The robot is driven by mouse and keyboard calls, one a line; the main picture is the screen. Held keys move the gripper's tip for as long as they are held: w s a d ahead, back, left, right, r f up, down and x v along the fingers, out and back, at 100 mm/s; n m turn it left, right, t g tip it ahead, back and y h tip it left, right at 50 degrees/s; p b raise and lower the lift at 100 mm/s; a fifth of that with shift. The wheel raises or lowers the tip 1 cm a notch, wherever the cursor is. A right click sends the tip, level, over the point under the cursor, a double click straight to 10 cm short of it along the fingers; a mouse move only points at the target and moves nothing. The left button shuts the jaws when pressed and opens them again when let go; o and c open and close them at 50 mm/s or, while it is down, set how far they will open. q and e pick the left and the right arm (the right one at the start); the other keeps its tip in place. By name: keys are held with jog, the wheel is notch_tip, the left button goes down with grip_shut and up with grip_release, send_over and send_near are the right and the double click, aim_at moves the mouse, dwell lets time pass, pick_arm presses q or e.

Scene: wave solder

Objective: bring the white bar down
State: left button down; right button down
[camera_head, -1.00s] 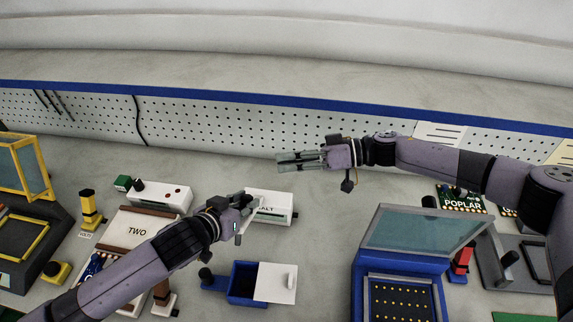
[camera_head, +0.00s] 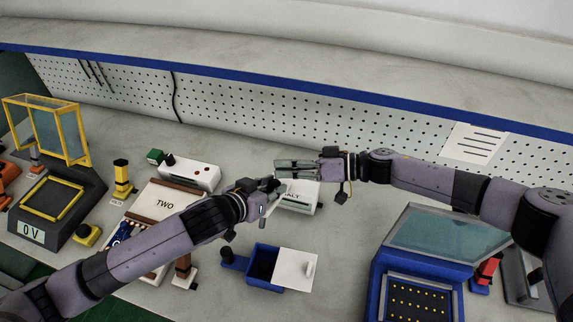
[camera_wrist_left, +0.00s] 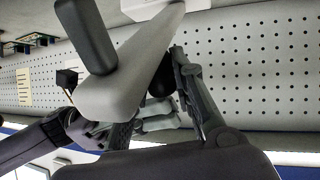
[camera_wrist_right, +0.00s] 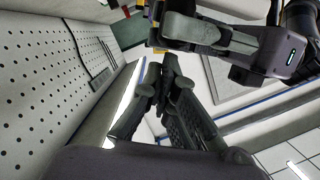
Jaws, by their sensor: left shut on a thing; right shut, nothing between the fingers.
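A pale grey-white bar (camera_wrist_left: 135,75) runs slantwise through the left wrist view, between the dark fingers of my left gripper. In the head view a short pale length of the bar (camera_head: 270,202) shows at the left fingertips. My left gripper (camera_head: 273,185) is shut on the bar, in front of the white labelled box (camera_head: 305,197). My right gripper (camera_head: 280,168) is shut and empty, just above the left fingertips and very near them. In the right wrist view the left gripper (camera_wrist_right: 185,30) shows close by. Whether the right fingers touch the bar cannot be told.
A blue bin with a white lid (camera_head: 296,268) stands below the grippers. A blue machine (camera_head: 415,285) stands at front right. Pegboard (camera_head: 245,118) lines the back.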

jog(key=shift+s+a+f, duration=0.2)
jog(key=shift+s+f, duration=0.55)
jog(key=shift+s, duration=0.1)
pick_arm(q)
jog(key=c, duration=1.8)
grip_release()
jog(key=o, duration=0.4)
jog(key=shift+o, duration=0.3)
pick_arm(e)
jog(key=shift+w+r, duration=0.1)
jog(key=shift+w, duration=0.05)
